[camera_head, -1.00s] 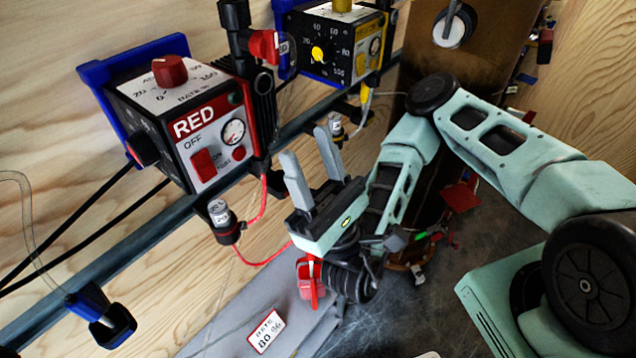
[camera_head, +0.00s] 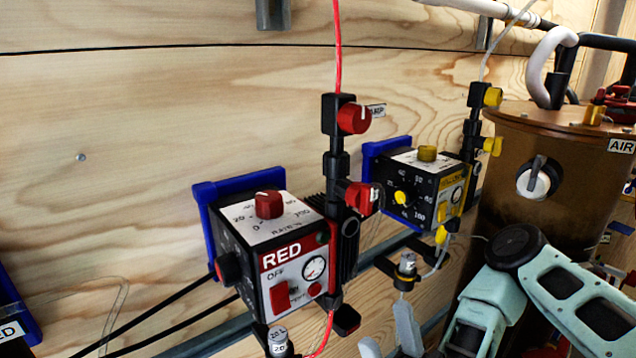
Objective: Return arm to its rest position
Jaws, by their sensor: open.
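My gripper (camera_head: 389,340) shows only in part at the bottom edge, right of centre. Its two grey fingers point up and stand apart, with nothing seen between them. The gripper's body is cut off by the frame. My pale green arm (camera_head: 560,290) comes in from the lower right and bends at a dark round joint. The fingers are below and to the right of the red-labelled pump box (camera_head: 275,250), and appear apart from it.
A second, yellow-labelled box (camera_head: 425,188) hangs on the wooden wall behind. A brown cylinder (camera_head: 550,180) marked AIR stands at the right, behind my arm. A small capped vial (camera_head: 278,341) is below the red box. Red tubing (camera_head: 338,45) runs up the wall.

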